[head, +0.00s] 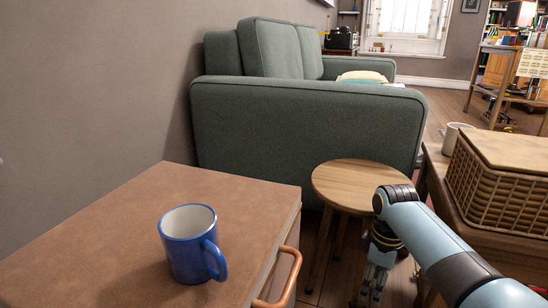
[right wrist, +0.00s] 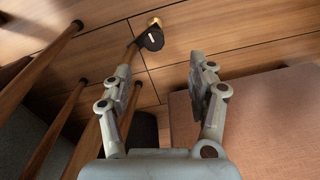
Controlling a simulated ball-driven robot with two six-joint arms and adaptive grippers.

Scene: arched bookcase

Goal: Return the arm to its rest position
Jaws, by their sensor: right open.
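My right arm reaches in from the lower right in the head view and bends downward at the elbow. My right gripper (head: 372,288) hangs low beside the round stool, right of the brown cabinet. In the right wrist view the same gripper (right wrist: 163,82) has its two fingers wide apart with nothing between them. My left gripper is not in view.
A blue mug (head: 187,248) stands upright on the brown cabinet (head: 110,235), which has a copper handle (head: 285,280). The round wooden stool (head: 350,183) stands before a green sofa (head: 300,125). A wicker basket (head: 500,180) and a pale mug (head: 452,138) are at right.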

